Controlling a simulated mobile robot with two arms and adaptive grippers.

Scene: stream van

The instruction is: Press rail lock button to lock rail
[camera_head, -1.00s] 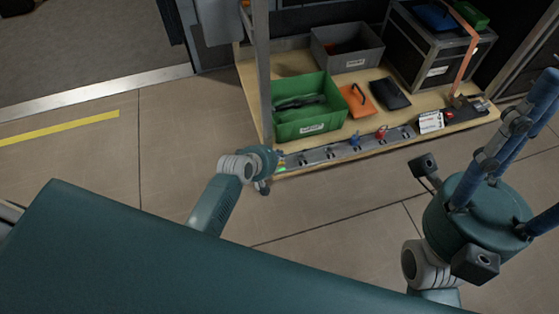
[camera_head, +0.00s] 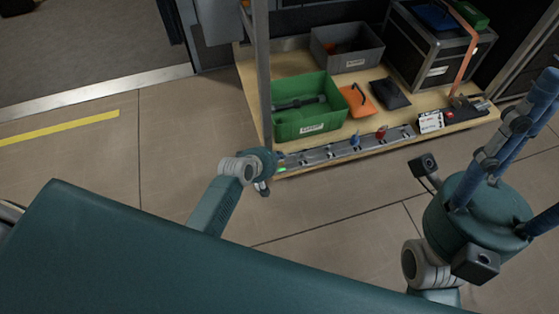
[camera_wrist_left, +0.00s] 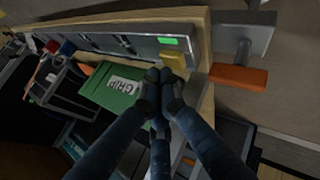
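A grey rail (camera_head: 345,146) with clips runs along the front edge of a wooden platform. At its left end is a lit green indicator (camera_head: 282,170); it also shows in the left wrist view (camera_wrist_left: 168,40). A yellow button-like block (camera_wrist_left: 174,57) sits beside the light. My left gripper (camera_head: 268,165) is at this rail end. In the left wrist view its fingertips (camera_wrist_left: 166,76) are together, empty, just below the yellow block; whether they touch it I cannot tell. My right gripper (camera_head: 500,160) is at the right, away from the platform, fingers spread, tips partly out of view.
The platform bears a green bin (camera_head: 308,121), a grey bin (camera_head: 346,62) and a black case (camera_head: 430,60). An upright post (camera_head: 262,75) stands close to my left gripper. An orange handle (camera_wrist_left: 238,78) juts out near the platform edge. The floor in front is clear.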

